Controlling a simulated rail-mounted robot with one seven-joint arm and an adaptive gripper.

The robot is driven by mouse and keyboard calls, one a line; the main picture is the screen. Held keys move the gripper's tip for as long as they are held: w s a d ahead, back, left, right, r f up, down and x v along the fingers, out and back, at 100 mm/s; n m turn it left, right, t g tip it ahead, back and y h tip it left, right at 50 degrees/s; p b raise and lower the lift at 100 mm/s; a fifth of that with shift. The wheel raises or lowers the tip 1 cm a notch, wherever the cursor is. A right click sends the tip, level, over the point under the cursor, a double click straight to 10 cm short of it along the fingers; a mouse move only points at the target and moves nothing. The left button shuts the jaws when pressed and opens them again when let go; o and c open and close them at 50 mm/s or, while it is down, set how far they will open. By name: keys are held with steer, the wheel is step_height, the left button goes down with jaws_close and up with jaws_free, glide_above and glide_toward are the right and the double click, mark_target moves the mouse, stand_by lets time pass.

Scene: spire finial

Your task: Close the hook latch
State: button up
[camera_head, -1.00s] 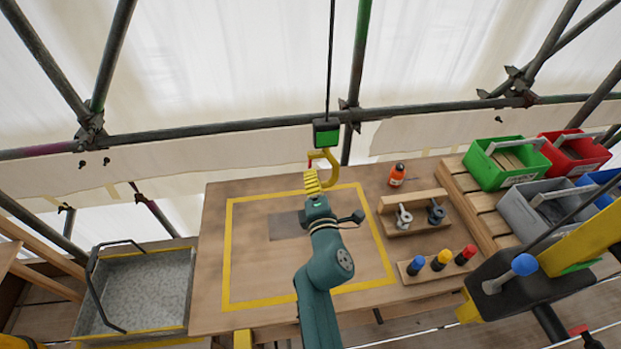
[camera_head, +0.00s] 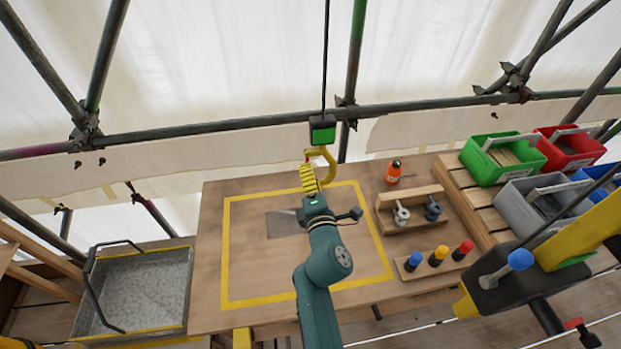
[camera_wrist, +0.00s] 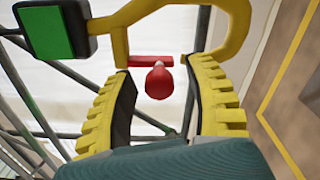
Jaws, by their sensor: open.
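The yellow crane hook (camera_head: 328,160) hangs below a black and green block (camera_head: 323,130) at the table's far edge. In the wrist view, the hook (camera_wrist: 235,40) curves across the top and right. Its red latch bar (camera_wrist: 140,61), with a round red knob (camera_wrist: 159,83), lies across the hook's mouth. The bar's right end looks close to a yellow tip, but I cannot tell whether it is seated. My gripper (camera_wrist: 160,70) is open, its yellow ribbed fingers on either side of the knob with visible gaps. In the head view, my gripper (camera_head: 307,168) is just below the hook.
The wooden table (camera_head: 210,240) is mostly clear inside its yellow outline. An orange bottle (camera_head: 393,173), a shackle rack (camera_head: 420,222) and several coloured-top pegs (camera_head: 438,257) stand on the right. A scaffold tube (camera_head: 230,124) runs behind the hook. A grey tray (camera_head: 140,290) is at left.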

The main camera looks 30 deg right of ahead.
steer(key=shift+s, duration=0.1)
steer(key=v, duration=1.2)
